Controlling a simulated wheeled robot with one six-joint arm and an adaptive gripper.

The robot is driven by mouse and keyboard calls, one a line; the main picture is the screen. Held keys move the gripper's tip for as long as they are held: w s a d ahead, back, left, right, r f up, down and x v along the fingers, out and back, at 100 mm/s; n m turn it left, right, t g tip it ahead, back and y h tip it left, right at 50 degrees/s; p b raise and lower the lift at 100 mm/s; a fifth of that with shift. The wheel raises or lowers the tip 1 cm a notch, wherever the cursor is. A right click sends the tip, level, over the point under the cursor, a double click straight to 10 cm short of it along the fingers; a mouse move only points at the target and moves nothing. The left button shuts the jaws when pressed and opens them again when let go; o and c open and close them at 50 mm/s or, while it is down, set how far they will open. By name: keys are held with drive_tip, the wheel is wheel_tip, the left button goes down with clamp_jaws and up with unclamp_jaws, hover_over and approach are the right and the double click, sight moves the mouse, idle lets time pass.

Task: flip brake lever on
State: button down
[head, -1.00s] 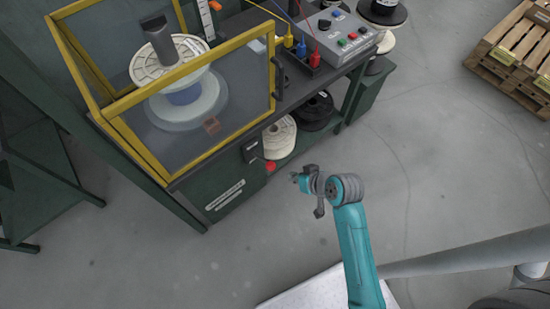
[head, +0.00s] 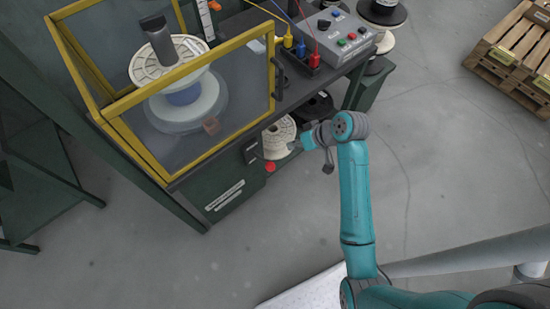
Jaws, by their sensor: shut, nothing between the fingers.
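A red ball knob (head: 270,167) sticks out at the front right of the dark green bench, just below a black plate (head: 251,152). It looks like the end of the brake lever; the lever's shaft is hard to make out. My gripper (head: 295,147) is shut and empty. In the head view it shows a little right of the red knob and above it, in front of the white spool on the lower shelf. A small gap shows between gripper and knob. The fingertips are small and partly blend with the spool behind.
A yellow-framed clear guard (head: 190,73) encloses a spool (head: 170,62) on the bench. A grey control box (head: 338,38) with coloured buttons stands at the back right. White (head: 279,136) and black spools sit on the lower shelf. The floor (head: 430,170) to the right is clear.

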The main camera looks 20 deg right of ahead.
drive_tip(key=shift+f, duration=0.1)
hover_over(273, 164)
drive_tip(key=d, duration=0.2)
wheel_tip(273, 164, down, 7)
drive_tip(key=shift+a+f, duration=0.2)
drive_tip(key=shift+f, duration=0.55)
drive_tip(key=shift+a+f, duration=0.25)
drive_tip(key=shift+f, duration=0.5)
drive_tip(key=shift+a+f, duration=0.2)
drive_tip(key=shift+f, duration=0.55)
drive_tip(key=shift+s+d+f+t, duration=0.15)
drive_tip(key=shift+s+f+t, duration=0.35)
drive_tip(key=shift+f+t, duration=0.15)
wheel_tip(273, 164, down, 12)
drive_tip(key=s+t+y, duration=0.1)
drive_tip(key=t, duration=0.2)
drive_tip(key=shift+s+d+n, duration=0.25)
drive_tip(key=shift+s+n, duration=0.15)
